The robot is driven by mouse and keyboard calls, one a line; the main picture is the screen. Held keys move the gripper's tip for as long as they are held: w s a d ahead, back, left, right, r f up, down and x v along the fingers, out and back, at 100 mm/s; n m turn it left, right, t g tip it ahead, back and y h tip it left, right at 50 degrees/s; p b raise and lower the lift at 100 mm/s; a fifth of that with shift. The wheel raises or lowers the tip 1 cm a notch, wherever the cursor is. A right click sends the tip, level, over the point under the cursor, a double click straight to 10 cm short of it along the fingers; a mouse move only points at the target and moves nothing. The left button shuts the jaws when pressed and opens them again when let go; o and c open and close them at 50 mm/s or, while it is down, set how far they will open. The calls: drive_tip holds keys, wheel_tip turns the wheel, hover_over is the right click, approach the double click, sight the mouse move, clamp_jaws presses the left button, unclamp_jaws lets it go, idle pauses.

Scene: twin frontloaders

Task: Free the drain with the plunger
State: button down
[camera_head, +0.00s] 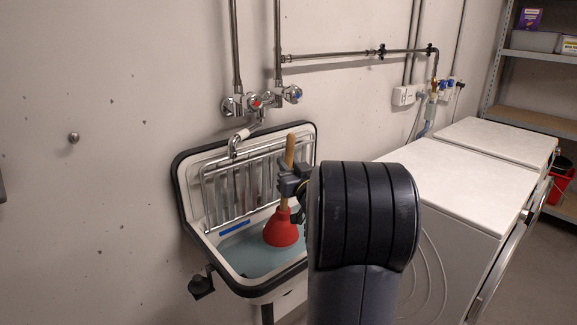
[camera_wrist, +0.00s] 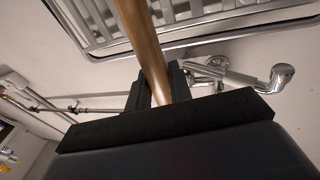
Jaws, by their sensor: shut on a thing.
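A plunger with a red rubber cup (camera_head: 283,231) and a wooden handle (camera_head: 290,150) is upright, tilted slightly, over the sink. My gripper (camera_head: 292,183) is shut on the handle above the cup. The wrist view shows the handle (camera_wrist: 144,45) between the two dark fingers (camera_wrist: 158,88). The sink (camera_head: 181,196) is white with a dark rim and holds bluish water (camera_head: 245,247). The cup is over or in the water; I cannot tell whether it touches the bottom. The drain is hidden.
A metal rack (camera_head: 236,190) stands at the sink's back, under the tap spout (camera_head: 235,146). Valves with red and blue marks (camera_head: 258,102) are on the wall above. Two white washing machines (camera_head: 450,180) stand at right. A shelf (camera_head: 535,55) is behind them.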

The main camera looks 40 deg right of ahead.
idle(0.4)
drive_tip(key=shift+f+b, duration=0.7)
drive_tip(key=shift+b, duration=0.05)
drive_tip(key=shift+r, duration=0.1)
drive_tip(key=shift+r+p, duration=0.65)
drive_tip(key=shift+r, duration=0.05)
drive_tip(key=shift+f, duration=0.1)
drive_tip(key=shift+f+b, duration=0.7)
drive_tip(key=shift+f, duration=0.05)
drive_tip(key=shift+r+p, duration=0.6)
drive_tip(key=shift+r, duration=0.25)
drive_tip(key=shift+f, duration=0.1)
